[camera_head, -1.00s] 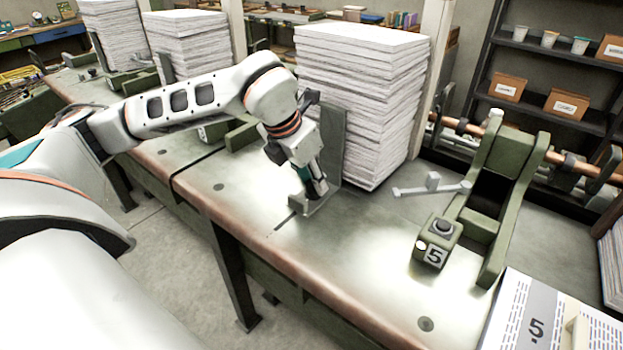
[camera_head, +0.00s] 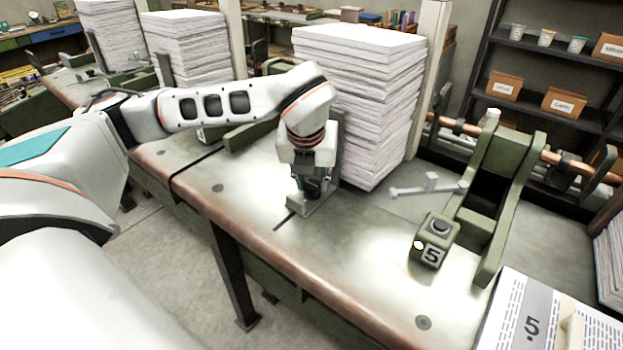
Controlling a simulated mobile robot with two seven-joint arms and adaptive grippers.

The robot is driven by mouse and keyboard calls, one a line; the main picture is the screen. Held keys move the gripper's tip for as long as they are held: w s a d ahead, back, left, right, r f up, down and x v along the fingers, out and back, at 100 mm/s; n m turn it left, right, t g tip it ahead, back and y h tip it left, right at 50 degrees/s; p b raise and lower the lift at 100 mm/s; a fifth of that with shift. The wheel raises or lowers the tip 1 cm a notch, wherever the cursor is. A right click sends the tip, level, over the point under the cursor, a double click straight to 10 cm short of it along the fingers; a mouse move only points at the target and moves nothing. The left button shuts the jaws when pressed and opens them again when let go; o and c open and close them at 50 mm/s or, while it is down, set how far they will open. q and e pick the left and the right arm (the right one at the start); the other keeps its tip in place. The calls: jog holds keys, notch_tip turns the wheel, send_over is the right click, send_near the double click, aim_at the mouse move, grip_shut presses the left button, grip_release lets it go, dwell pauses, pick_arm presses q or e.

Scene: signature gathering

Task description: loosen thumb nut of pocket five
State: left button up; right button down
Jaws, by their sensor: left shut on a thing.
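The pocket five paper stack (camera_head: 365,105) stands upright on the bench behind a grey metal backstop whose foot (camera_head: 318,203) rests on the bench top. My left gripper (camera_head: 311,190) points down at the foot of this backstop, in front of the stack. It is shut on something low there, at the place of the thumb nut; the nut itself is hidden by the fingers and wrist. A green box marked 5 (camera_head: 435,240) with a black button and a lit lamp stands to the right. My right gripper is not in view.
A green lever frame (camera_head: 500,205) stands right of the stack, with a grey T-shaped bar (camera_head: 430,188) lying beside it. The bench top (camera_head: 340,260) in front of my left gripper is clear.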

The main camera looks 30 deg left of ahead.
pick_arm(q)
jog(key=shift+r, duration=0.1)
dwell(0.3)
jog(key=o, duration=1.1)
jog(key=v, duration=1.2)
